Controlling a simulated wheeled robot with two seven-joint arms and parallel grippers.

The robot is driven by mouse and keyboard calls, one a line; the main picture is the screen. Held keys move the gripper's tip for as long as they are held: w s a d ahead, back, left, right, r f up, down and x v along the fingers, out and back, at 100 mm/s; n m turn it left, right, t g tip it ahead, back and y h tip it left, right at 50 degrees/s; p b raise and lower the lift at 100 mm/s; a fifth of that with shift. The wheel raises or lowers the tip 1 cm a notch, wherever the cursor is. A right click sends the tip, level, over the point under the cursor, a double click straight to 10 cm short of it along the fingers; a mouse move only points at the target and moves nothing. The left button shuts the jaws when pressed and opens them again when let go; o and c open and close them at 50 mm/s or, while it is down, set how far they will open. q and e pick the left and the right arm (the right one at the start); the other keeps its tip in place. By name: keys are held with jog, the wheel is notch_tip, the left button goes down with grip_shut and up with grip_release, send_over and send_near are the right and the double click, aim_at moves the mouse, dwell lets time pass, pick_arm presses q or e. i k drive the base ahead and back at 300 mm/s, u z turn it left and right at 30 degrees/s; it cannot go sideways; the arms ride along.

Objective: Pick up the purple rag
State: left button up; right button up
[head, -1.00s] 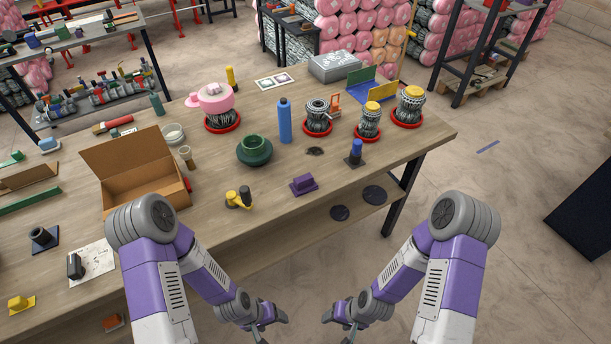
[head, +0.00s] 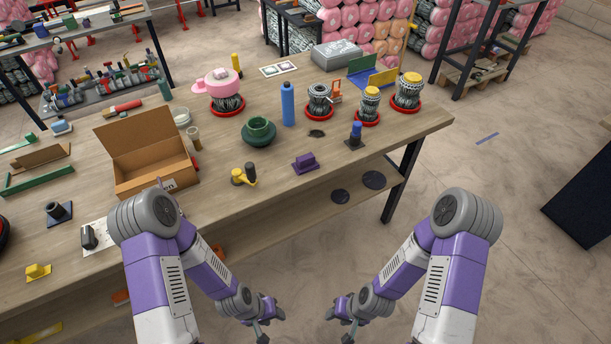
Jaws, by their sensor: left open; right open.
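A small purple object (head: 305,163) lies near the front edge of the wooden table (head: 245,200), right of the middle. It looks like an upright block on a flat base, and I cannot tell whether it is a rag. No other purple cloth shows on the table. My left gripper (head: 266,324) and my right gripper (head: 342,324) hang low in front of the table, at the bottom of the view. Both are open and empty, well apart from the purple object.
A yellow and grey fitting (head: 244,177) lies left of the purple object. A blue-topped stand (head: 356,136) is to its right. A green pot (head: 259,132) and a blue bottle (head: 288,104) stand behind it. An open cardboard box (head: 155,170) stands further left.

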aim_at(307, 163)
jog(key=k, duration=0.25)
jog(key=z, duration=1.1)
jog(key=i, duration=0.95)
jog(key=u, duration=1.75)
